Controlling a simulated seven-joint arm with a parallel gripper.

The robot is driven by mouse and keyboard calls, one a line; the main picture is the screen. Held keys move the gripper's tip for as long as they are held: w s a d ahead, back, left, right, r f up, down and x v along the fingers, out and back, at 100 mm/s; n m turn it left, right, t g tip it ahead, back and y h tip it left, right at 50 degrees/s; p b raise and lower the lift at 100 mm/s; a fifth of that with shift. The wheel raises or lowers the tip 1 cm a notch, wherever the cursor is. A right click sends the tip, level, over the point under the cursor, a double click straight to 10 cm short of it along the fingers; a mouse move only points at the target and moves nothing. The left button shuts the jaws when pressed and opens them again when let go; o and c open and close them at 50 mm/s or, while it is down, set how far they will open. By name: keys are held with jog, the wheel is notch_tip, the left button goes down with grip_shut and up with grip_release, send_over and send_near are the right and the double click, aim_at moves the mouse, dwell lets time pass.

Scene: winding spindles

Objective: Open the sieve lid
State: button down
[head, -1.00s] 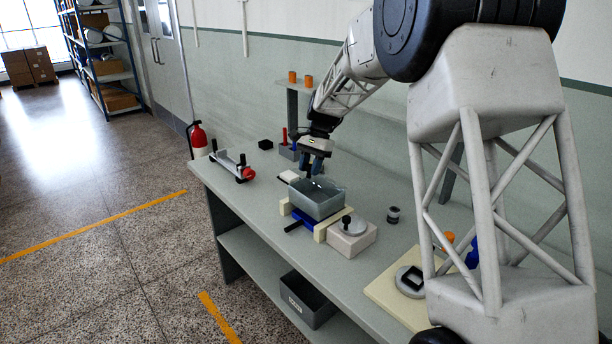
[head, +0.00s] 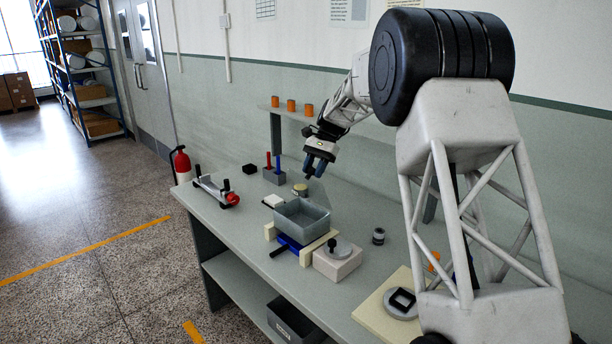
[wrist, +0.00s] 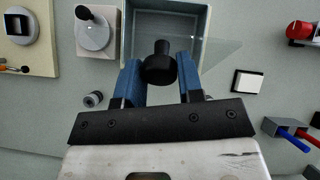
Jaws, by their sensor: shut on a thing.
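The sieve is an open-topped grey-blue box (head: 302,220) on the bench, seated between cream blocks over a blue base. Its clear lid (head: 322,193) stands tilted up at the far side. In the wrist view, the box (wrist: 133,22) shows at the top, and the lid (wrist: 222,52) is a faint pane reaching past its right side. My gripper (head: 315,172) is above the far side of the box. In the wrist view, its blue fingers (wrist: 160,72) are closed around the lid's black knob (wrist: 160,60). The lid's hinge is hard to make out.
A block with a round plate and black knob (head: 337,258) stands just right of the box. A small jar (head: 378,236) and a cream board (head: 372,312) lie farther right. A holder with red and blue handles (head: 274,177) and a red-ended rail fixture (head: 215,191) are left.

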jog(key=w+d+f+g+y, duration=0.1)
jog(key=w+d+g+y, duration=0.1)
jog(key=w+d, duration=0.2)
jog(key=shift+w+d+f, duration=0.25)
jog(key=shift+w+d, duration=0.15)
dwell(0.5)
jog(key=c, duration=0.8)
grip_release()
jog(key=shift+r, duration=0.1)
jog(key=shift+v, duration=3.9)
